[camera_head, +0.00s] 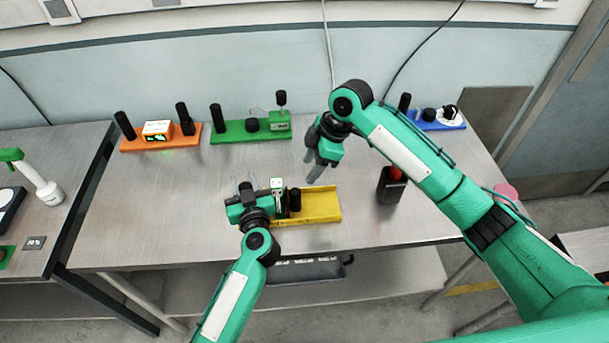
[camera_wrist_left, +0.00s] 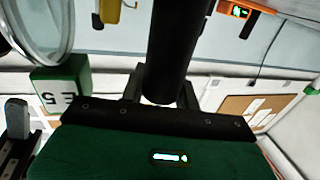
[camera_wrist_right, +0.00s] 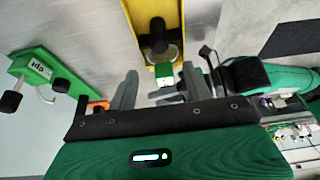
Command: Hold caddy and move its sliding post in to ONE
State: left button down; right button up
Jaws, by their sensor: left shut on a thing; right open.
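The yellow caddy (camera_head: 322,207) lies on the front middle of the table. Its short black sliding post (camera_head: 295,199) stands in the tray, left of the tray's bare part; the right wrist view shows the post (camera_wrist_right: 158,38) from above. A white-and-green block (camera_head: 278,186) is beside it. My left gripper (camera_head: 244,188) is at the caddy's left end, shut on a thick black upright post (camera_wrist_left: 178,45), which fills the space between its fingers in the left wrist view. My right gripper (camera_head: 314,164) is open and empty above and behind the caddy; its fingers (camera_wrist_right: 160,90) are spread apart.
An orange module (camera_head: 160,137) and a green module (camera_head: 250,130) with black posts stand along the back. A blue module (camera_head: 440,120) is at the back right. A black container with a red top (camera_head: 390,186) stands right of the caddy. The table's front left is clear.

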jog(key=shift+d+r, duration=0.2)
jog(key=shift+r, duration=0.25)
